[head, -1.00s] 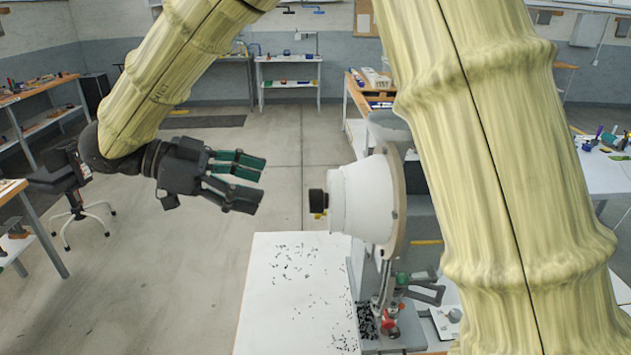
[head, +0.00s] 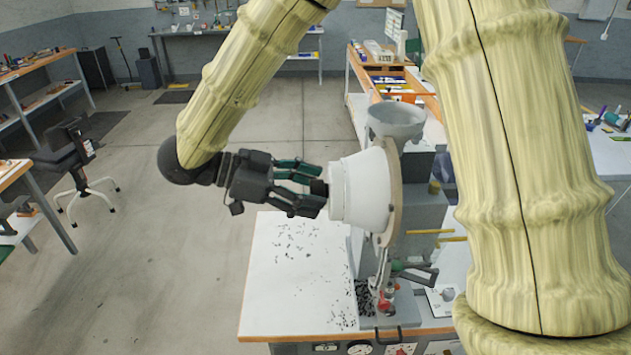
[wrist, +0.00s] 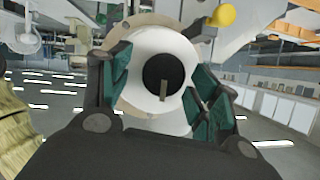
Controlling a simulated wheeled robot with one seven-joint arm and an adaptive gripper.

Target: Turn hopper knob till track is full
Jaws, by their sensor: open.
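The white hopper (head: 362,190) stands on its side on the grey press (head: 425,205), its narrow end toward my gripper. Its black knob (head: 320,187) sits at that end, partly hidden by my fingers in the head view. In the wrist view the knob (wrist: 163,80) is a dark disc with a pale mark pointing down. My gripper (head: 308,188) is open, its green-padded fingers on either side of the knob. I cannot tell whether they touch it. The track cannot be clearly made out.
A white table (head: 290,265) under the press carries many scattered small dark pieces. A red part and a lever (head: 415,275) are at the press's lower front. A grey funnel-like bowl (head: 396,120) tops the press. Open floor lies left.

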